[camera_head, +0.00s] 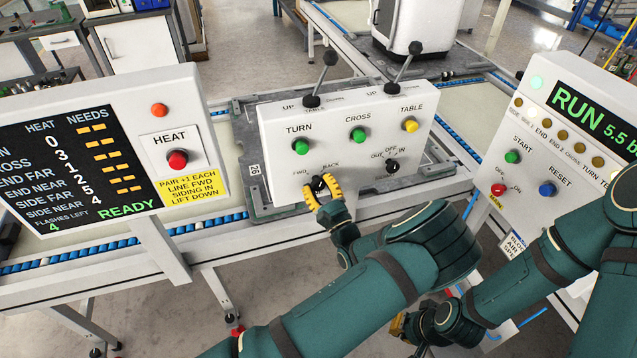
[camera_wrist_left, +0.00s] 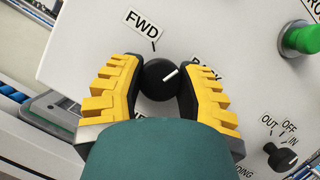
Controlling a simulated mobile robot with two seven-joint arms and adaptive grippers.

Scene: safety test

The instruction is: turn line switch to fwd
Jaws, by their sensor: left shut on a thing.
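The line switch is a small black round knob (camera_wrist_left: 160,80) on the white panel (camera_head: 350,130), under the TURN button. It also shows small in the head view (camera_head: 318,184). In the left wrist view its white pointer line aims up and right, between the FWD label (camera_wrist_left: 142,24) and the partly covered BACK label (camera_wrist_left: 205,74), nearer BACK. My left gripper (camera_head: 323,188) has its yellow ridged fingers (camera_wrist_left: 158,88) on either side of the knob, shut on it. My right gripper (camera_head: 398,325) is low in the head view, mostly hidden by my arm.
Green TURN (camera_head: 301,147) and CROSS (camera_head: 358,134) buttons, a yellow TABLE button (camera_head: 410,125), two black levers (camera_head: 323,75) and an OUT/OFF/IN knob (camera_head: 393,167) share the panel. A HEAT display (camera_head: 95,160) stands left, a RUN panel (camera_head: 560,150) right.

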